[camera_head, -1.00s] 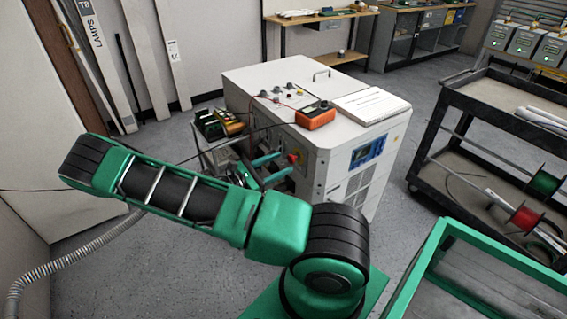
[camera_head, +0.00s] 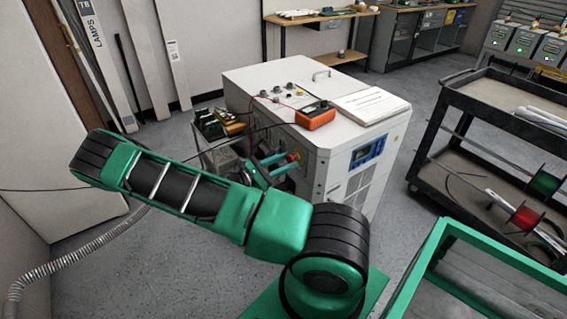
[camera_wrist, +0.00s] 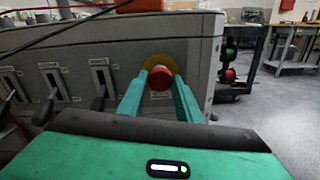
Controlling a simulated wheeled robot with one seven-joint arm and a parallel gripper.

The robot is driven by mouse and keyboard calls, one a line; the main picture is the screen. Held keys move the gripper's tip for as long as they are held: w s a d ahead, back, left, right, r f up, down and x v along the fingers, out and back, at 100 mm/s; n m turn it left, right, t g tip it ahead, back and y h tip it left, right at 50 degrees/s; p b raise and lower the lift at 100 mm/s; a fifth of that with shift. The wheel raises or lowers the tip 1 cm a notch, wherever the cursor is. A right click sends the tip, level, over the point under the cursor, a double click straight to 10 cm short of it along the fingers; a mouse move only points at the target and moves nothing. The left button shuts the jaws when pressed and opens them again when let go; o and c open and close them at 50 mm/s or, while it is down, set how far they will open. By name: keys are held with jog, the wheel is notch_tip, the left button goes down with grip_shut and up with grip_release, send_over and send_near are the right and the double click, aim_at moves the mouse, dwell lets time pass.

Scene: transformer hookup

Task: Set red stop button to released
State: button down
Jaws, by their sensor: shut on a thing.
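The red stop button (camera_wrist: 161,78) sits on a yellow round plate (camera_wrist: 160,62) on the side of the grey-white cabinet (camera_wrist: 200,60). In the wrist view the two green fingers of my gripper (camera_wrist: 160,84) lie to the left and right of the red button and are shut on it.
Black lever switches (camera_wrist: 52,80) line the panel left of the button. An orange meter (camera_head: 316,116) with cables lies on top of the cabinet. A black cart (camera_head: 480,140) with spools stands at the right. A green-framed cart (camera_head: 440,262) is at the front right.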

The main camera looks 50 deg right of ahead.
jog(key=shift+w+a, duration=0.25)
jog(key=shift+a, duration=0.2)
jog(key=c, duration=1.3)
grip_release()
jog(key=shift+o, duration=0.2)
jog(key=shift+a, duration=0.1)
jog(key=v, duration=1)
jog(key=shift+a, duration=0.35)
